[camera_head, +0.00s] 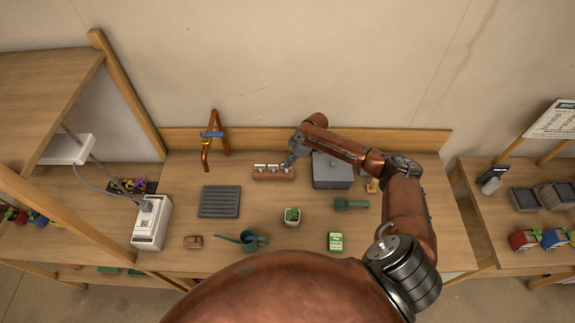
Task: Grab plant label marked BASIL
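A small reddish-brown holder (273,175) with several pale upright labels stands on the wooden bench, toward the back and left of the grey box. The writing on the labels is too small to read, so I cannot tell which one is marked BASIL. My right gripper (290,160) is at the right end of this holder, by the rightmost label. Its fingers are small and partly hidden, so I cannot tell whether they are open, touching a label or shut on it. My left gripper is not in view.
A grey box (333,172) stands beneath my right forearm. A potted plant (292,217), a watering can (254,241), a seed packet (336,242) and a green torch-like item (351,204) lie nearer.

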